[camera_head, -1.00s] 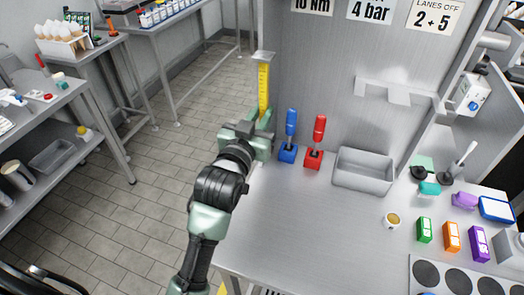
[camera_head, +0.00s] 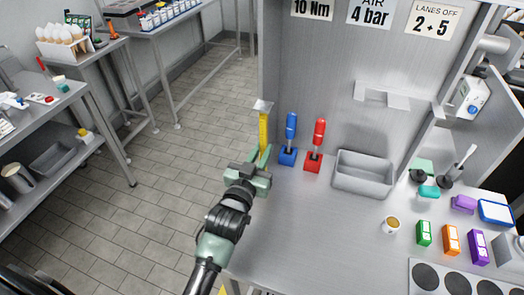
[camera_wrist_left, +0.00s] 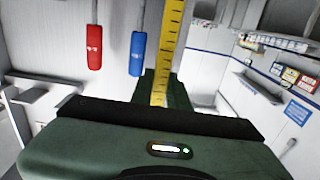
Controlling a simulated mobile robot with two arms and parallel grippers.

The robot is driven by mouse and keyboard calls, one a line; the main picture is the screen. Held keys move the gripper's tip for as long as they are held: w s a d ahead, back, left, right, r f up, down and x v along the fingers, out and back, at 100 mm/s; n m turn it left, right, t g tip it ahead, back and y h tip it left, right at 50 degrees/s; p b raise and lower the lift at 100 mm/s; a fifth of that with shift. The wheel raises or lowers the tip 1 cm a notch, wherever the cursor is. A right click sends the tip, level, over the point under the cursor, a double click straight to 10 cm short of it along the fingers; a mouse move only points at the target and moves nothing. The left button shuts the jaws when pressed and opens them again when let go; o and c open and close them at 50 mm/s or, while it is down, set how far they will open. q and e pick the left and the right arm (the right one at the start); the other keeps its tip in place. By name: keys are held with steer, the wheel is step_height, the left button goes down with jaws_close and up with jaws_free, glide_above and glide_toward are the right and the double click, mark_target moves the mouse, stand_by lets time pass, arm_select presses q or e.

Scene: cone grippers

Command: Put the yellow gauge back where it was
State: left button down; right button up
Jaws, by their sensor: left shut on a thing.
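The yellow gauge (camera_head: 264,130) is a narrow marked strip with a flat silver piece (camera_head: 262,105) at its top. It stands roughly upright in my left gripper (camera_head: 260,157), which is shut on its lower part. The gripper is at the bench's left edge, left of the blue-handled tool. In the left wrist view the gauge (camera_wrist_left: 171,42) rises from between the dark green fingers (camera_wrist_left: 164,92). Its lower end is hidden by the gripper, so I cannot tell whether it touches anything. My right gripper is not in view.
A blue-handled tool (camera_head: 290,128) and a red-handled tool (camera_head: 318,133) stand upright in matching blocks just right of the gripper. A grey bin (camera_head: 362,182) is further right. A metal panel (camera_head: 330,70) rises behind. The front left bench top (camera_head: 300,230) is clear.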

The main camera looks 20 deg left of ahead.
arm_select(q)
steer(key=c, duration=1.4)
jaws_free()
steer(key=shift+o, duration=0.2)
steer(key=shift+r, duration=0.15)
steer(key=s+b, duration=0.2)
steer(key=s, duration=1)
steer(key=shift+a+b, duration=0.15)
steer(key=shift+b, duration=0.15)
steer(key=shift+s, duration=0.1)
